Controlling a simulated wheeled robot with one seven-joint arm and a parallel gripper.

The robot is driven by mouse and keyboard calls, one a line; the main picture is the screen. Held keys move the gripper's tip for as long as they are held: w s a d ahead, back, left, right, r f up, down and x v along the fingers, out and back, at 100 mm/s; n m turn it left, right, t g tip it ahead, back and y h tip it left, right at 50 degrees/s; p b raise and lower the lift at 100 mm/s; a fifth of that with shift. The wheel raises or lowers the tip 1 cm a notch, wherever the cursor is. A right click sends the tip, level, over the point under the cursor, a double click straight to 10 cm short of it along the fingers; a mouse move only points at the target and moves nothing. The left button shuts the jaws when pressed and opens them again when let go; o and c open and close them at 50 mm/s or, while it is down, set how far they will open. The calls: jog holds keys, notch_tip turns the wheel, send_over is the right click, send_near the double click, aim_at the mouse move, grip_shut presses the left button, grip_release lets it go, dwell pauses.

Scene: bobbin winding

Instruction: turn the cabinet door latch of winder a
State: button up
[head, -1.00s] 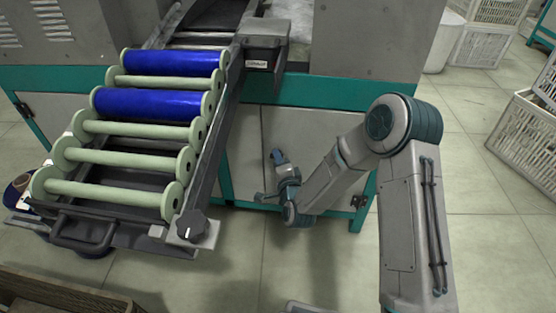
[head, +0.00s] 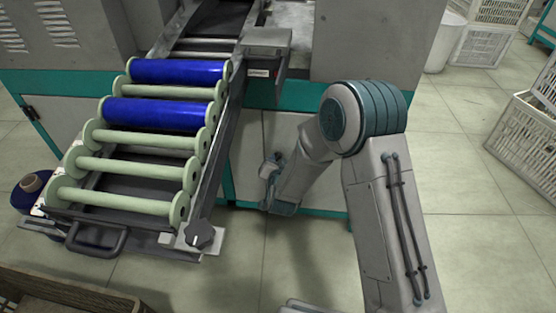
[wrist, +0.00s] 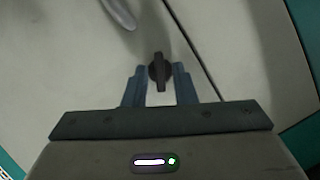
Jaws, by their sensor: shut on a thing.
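The cabinet door latch (wrist: 158,72) of the winder is a small dark knob with a raised grip bar. In the wrist view the bar points nearly straight up the picture, tilted slightly. My gripper (wrist: 160,80) has its two blue-grey fingers on either side of the latch, shut on it. The pale cabinet door (wrist: 70,55) lies behind it, with a dark seam to the right of the latch. In the head view the door (head: 285,130) shows below the teal band, and my wrist hides the latch and fingertips.
A sloping rack (head: 200,200) with pale green rollers and two blue bobbins (head: 165,114) stands left of my arm. A grey handle-like piece (wrist: 120,12) juts near the latch. A white crate (head: 525,130) stands at right. The floor between is clear.

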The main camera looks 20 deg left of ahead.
jog(key=shift+w+a+r+n+h+p, duration=0.1)
jog(key=shift+r+n+h+p, duration=0.1)
jog(key=shift+n+h+p, duration=0.3)
jog(key=shift+a+r+n+h+p, duration=0.1)
jog(key=shift+r+n+h+p, duration=0.05)
jog(key=shift+n+h+p, duration=0.4)
jog(key=shift+f+n+h+p, duration=0.1)
jog(key=shift+n+h+p, duration=0.15)
jog(key=shift+n+p, duration=0.45)
jog(key=o, duration=0.6)
jog(key=shift+w+f, duration=0.1)
jog(key=shift+o, duration=0.2)
jog(key=p+v, duration=0.4)
jog(key=v, duration=1)
jog(key=shift+a, duration=0.15)
